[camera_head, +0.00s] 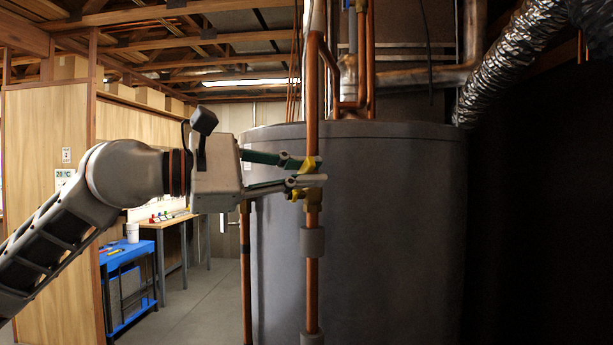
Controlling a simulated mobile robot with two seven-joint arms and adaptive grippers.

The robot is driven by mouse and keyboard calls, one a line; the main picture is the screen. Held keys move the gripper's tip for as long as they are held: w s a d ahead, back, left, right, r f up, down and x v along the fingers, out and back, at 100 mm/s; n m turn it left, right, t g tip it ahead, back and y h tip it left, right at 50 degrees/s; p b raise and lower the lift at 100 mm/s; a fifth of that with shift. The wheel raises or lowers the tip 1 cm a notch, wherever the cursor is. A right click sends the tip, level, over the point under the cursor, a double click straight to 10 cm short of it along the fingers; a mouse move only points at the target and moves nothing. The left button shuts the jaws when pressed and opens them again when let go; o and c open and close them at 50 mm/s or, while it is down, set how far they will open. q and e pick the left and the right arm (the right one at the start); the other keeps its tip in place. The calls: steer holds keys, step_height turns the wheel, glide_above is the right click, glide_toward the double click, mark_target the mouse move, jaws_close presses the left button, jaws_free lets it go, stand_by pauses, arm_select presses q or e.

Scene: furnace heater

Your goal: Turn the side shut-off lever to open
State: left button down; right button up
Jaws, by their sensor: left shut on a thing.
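My left gripper (300,172) comes in from the left at the vertical copper pipe (312,270) in front of the large grey tank (390,230). Yellow valve parts (313,180) show on this pipe at the gripper's fingertips. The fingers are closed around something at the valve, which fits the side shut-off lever. The fingertips cover most of the lever, so its exact angle cannot be told. My right gripper is not in view.
More copper pipes (370,60) rise above the tank. A silver flexible duct (520,55) runs at the upper right. A blue cart (125,250) and a wooden workbench (168,222) stand at the back left, with open floor beside them.

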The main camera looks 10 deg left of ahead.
arm_select(q)
steer(key=shift+r, duration=0.1)
stand_by(0.4)
steer(key=c, duration=2)
jaws_free()
steer(key=v, duration=1.2)
